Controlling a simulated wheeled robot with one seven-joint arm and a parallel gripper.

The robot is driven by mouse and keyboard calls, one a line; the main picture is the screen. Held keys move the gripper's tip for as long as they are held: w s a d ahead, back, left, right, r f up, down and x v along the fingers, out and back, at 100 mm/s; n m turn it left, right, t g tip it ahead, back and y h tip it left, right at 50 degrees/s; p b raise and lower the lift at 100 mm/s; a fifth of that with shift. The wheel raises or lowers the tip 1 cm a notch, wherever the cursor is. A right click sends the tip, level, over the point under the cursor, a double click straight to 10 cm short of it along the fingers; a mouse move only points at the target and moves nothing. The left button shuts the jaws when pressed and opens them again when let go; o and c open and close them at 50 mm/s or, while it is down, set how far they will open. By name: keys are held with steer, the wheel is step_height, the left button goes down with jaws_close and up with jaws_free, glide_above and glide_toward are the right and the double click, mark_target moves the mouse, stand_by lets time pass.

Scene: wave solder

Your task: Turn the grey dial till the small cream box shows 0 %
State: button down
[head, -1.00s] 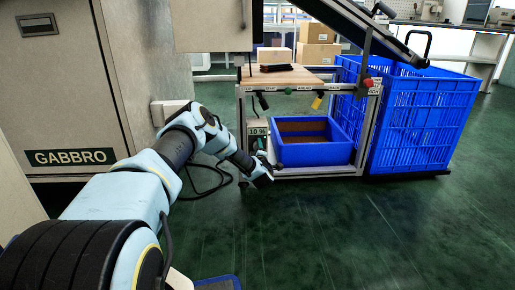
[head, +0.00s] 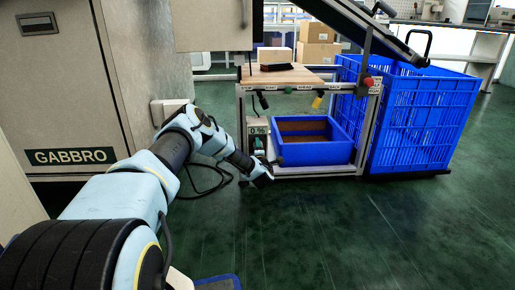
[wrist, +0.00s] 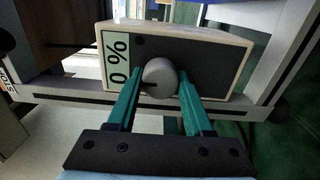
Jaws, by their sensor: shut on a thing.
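The small cream box (wrist: 240,43) fills the upper middle of the wrist view, with a dark front face. Its display (wrist: 116,60) reads 0 %, turned sideways in this view. In the head view the display (head: 257,126) also reads 0 %. The grey dial (wrist: 160,77) is on the dark face. My gripper (wrist: 160,88) has its two teal fingers on either side of the dial, shut on it. In the head view my gripper (head: 262,176) is at the lower left of the bench frame, and the dial is hard to make out there.
A blue bin (head: 313,153) sits on the bench's lower shelf, right of the box. A large blue crate (head: 415,125) stands further right. A cable (head: 205,188) lies on the floor near my arm. The green floor in front is clear.

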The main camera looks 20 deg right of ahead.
steer(key=shift+c, duration=1.5)
jaws_free()
steer(key=shift+s, duration=0.1)
steer(key=s+a+p, duration=0.2)
steer(key=s+p, duration=0.3)
steer(key=s, duration=0.5)
steer(key=shift+s, duration=0.25)
